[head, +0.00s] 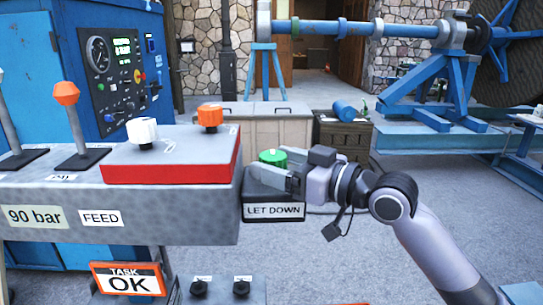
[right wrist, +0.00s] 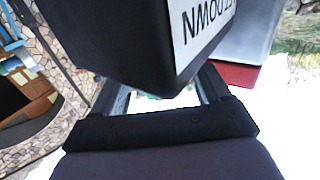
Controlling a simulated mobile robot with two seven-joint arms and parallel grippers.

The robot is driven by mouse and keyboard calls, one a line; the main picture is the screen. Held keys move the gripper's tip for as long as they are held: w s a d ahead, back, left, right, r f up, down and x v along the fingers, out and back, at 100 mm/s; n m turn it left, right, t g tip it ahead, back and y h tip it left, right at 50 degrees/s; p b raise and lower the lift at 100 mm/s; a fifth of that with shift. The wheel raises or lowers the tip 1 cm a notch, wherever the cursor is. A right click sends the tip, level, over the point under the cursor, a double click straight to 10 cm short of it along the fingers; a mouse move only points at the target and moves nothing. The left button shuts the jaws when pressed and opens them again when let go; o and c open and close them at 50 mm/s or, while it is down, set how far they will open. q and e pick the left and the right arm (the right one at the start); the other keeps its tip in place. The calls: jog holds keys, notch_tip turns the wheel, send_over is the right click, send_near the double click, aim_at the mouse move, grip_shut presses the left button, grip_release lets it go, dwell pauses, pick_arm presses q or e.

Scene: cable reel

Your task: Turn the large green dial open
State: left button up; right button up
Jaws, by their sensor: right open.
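The green dial (head: 272,156) sits on top of a dark box (head: 262,199) labelled LET DOWN, at the right end of the grey console. Only its upper part shows in the head view; my right gripper covers the rest. My right gripper (head: 282,170) comes in from the right, with its fingers at the dial in the picture. The right wrist view shows the two fingers (right wrist: 163,92) spread apart, with the labelled box (right wrist: 140,40) just beyond them. I cannot tell whether either finger touches the dial. My left gripper is not in view.
A red panel (head: 170,172) with a white knob (head: 142,131) and an orange knob (head: 210,117) lies left of the box. Levers (head: 70,115) stand further left. A blue cabinet (head: 45,75) and a blue reel stand (head: 435,95) are behind.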

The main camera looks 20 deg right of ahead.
jog(key=shift+x, duration=0.8)
jog(key=shift+s, duration=0.1)
jog(key=c, duration=0.9)
jog(key=shift+c, duration=0.2)
jog(key=shift+m+t+h, duration=0.4)
jog(key=shift+m+h, duration=0.1)
jog(key=shift+h, duration=0.1)
jog(key=m+t+h, duration=0.2)
jog(key=m+h, duration=0.1)
jog(key=h, duration=0.2)
jog(key=shift+m, duration=0.3)
jog(key=shift+m+t+h, duration=0.25)
jog(key=shift+m+h, duration=0.8)
jog(key=shift+h, duration=0.6)
jog(key=shift+m+t+h, duration=0.25)
jog(key=shift+m+h, duration=0.8)
jog(key=shift+h, duration=0.6)
jog(key=shift+d+h, duration=0.1)
jog(key=shift+h, duration=0.3)
